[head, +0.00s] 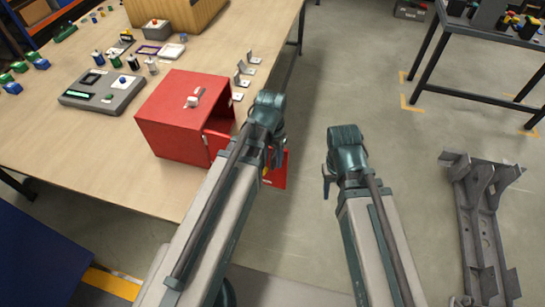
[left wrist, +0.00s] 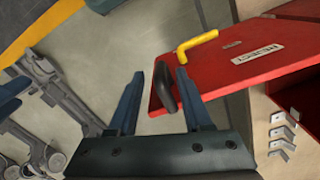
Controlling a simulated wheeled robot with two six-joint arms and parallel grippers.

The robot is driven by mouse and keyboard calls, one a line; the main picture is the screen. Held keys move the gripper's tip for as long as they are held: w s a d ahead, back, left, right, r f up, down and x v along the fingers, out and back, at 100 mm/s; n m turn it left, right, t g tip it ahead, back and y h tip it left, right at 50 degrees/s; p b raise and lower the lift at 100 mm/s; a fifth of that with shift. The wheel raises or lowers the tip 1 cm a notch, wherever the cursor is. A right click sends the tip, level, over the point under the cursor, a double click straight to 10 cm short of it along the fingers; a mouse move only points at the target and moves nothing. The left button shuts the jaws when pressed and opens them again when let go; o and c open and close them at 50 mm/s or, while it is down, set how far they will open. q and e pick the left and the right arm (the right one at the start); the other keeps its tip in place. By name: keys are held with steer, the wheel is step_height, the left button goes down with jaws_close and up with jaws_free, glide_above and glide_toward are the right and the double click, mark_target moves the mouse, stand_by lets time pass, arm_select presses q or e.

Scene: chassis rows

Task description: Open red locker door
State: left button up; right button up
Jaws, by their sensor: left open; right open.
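The red locker (head: 185,100) stands at the right edge of the wooden table. Its red door (head: 279,172) stands swung open, out past the table edge, partly hidden by my left arm. In the left wrist view the door (left wrist: 230,70) bears a "REJECT" label, a yellow lever (left wrist: 197,46) and a dark handle (left wrist: 165,87). My left gripper (head: 276,152) is at the door. In the left wrist view its open fingers (left wrist: 158,82) lie either side of the dark handle; I cannot tell whether they touch it. My right gripper (head: 328,180) is open and empty, right of the door.
Metal brackets (head: 245,69) lie on the table (head: 60,140) behind the locker. A grey device (head: 103,92) and small bottles stand to its left. A grey metal chassis part (head: 483,225) is at right. The floor (head: 345,80) between the tables is clear.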

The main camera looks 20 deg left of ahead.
arm_select(q)
step_height(320, 180, up, 12)
steer(key=p, duration=1.1)
steer(key=s+d+f+b, duration=0.3)
steer(key=d+f+b, duration=0.1)
steer(key=f+b, duration=0.2)
steer(key=s+d+f+y+b, duration=0.1)
steer(key=s+d+f+b, duration=0.3)
steer(key=f+b, duration=0.3)
steer(key=shift+d, duration=0.2)
